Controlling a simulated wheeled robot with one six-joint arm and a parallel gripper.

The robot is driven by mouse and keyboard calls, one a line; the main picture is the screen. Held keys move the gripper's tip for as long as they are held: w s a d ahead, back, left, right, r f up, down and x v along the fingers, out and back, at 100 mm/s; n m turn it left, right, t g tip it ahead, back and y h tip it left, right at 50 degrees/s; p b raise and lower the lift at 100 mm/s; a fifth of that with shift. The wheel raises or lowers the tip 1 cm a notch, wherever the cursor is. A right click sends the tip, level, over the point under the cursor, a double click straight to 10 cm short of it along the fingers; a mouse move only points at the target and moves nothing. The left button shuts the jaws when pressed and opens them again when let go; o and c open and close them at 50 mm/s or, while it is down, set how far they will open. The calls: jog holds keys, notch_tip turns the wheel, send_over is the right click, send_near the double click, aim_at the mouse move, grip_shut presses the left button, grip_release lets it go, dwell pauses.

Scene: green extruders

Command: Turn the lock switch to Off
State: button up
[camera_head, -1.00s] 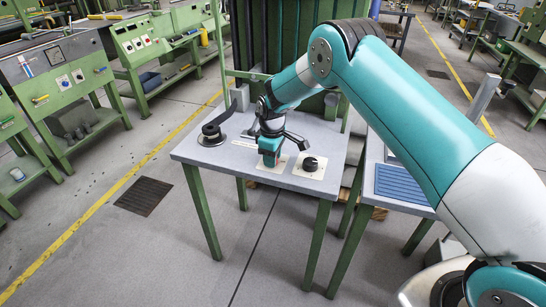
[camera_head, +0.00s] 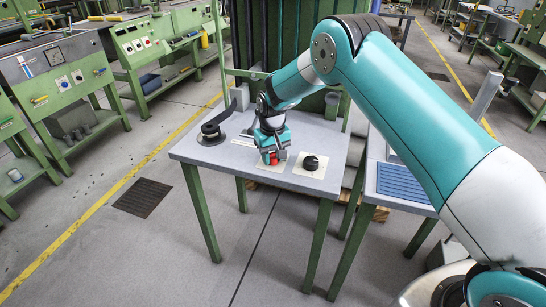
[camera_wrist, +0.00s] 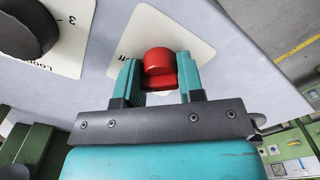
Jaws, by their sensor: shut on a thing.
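The lock switch is a red round knob (camera_wrist: 158,62) on a pale plate (camera_wrist: 185,38) set in the grey table top. It also shows in the head view (camera_head: 268,158), partly covered by my gripper. My gripper (camera_wrist: 159,82) has its two teal fingers on either side of the red knob and is shut on it. Lettering on the plate, ending in what looks like "ff", shows left of the knob in the wrist view. The rest of the lettering is hidden, and I cannot tell the knob's exact setting.
A black knob (camera_head: 311,163) on its own pale plate stands close to the right. A black handle on a round base (camera_head: 211,135) is at the table's left. The front of the table (camera_head: 245,182) is clear.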

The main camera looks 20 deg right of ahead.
aim_at(273, 154)
jog(key=shift+m, duration=1.2)
jog(key=shift+s, duration=0.1)
jog(key=o, duration=0.9)
notch_tip(273, 154, up, 17)
jog(key=shift+r+b, duration=0.2)
jog(key=shift+b, duration=0.45)
jog(key=shift+r, duration=0.1)
